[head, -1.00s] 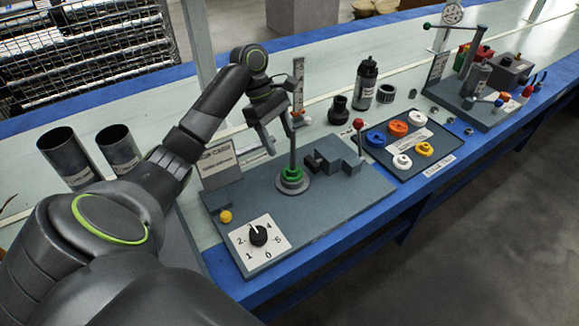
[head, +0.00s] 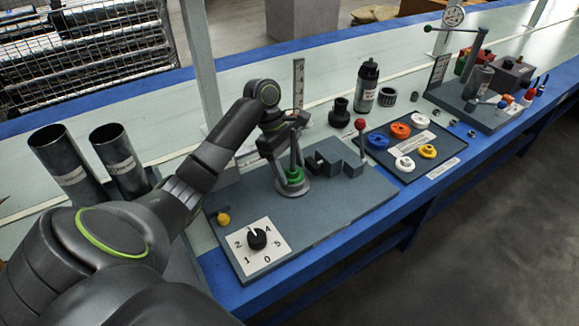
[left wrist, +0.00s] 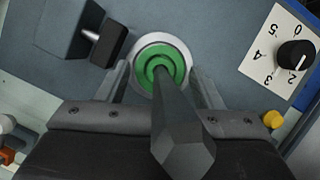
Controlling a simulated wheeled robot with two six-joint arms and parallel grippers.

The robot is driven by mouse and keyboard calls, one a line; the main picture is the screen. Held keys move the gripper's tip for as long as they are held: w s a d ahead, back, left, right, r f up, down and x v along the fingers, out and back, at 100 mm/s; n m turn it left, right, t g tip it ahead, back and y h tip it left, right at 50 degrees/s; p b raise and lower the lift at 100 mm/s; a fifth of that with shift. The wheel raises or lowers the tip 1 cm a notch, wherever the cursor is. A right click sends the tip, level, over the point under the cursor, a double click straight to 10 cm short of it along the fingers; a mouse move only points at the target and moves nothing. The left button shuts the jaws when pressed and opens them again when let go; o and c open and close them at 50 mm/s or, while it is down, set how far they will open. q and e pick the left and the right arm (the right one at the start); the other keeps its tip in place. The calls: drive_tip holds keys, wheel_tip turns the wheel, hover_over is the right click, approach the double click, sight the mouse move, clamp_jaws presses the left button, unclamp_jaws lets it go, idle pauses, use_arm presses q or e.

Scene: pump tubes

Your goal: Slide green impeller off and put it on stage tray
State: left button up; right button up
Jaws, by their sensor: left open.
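The green impeller (head: 294,175) sits low on an upright post on the grey fixture plate (head: 335,212). In the left wrist view the impeller (left wrist: 161,66) is a green ring around the post (left wrist: 178,125), above a pale round base. My left gripper (head: 292,187) is open, pointing down over the post. Its two fingers (left wrist: 162,85) stand on either side of the impeller, apart from each other. I cannot tell whether they touch it. The stage tray (head: 449,150) is dark and lies to the right, holding blue, orange, white and yellow impellers. My right gripper is not in view.
A grey block (head: 354,169) and a red-knobbed lever (head: 360,124) stand just right of the post. A numbered dial (head: 257,238) and yellow button (head: 223,219) are at the front left. A dark bottle (head: 366,85) stands behind the tray. Two dark cylinders (head: 120,155) stand at left.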

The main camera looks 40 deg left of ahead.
sight(290, 168)
use_arm(q)
drive_tip(key=c, duration=1)
drive_tip(key=shift+r+p, duration=0.6)
drive_tip(key=shift+p, duration=1)
idle(0.4)
wheel_tip(290, 168, up, 17)
drive_tip(key=p, duration=2.5)
idle(1.9)
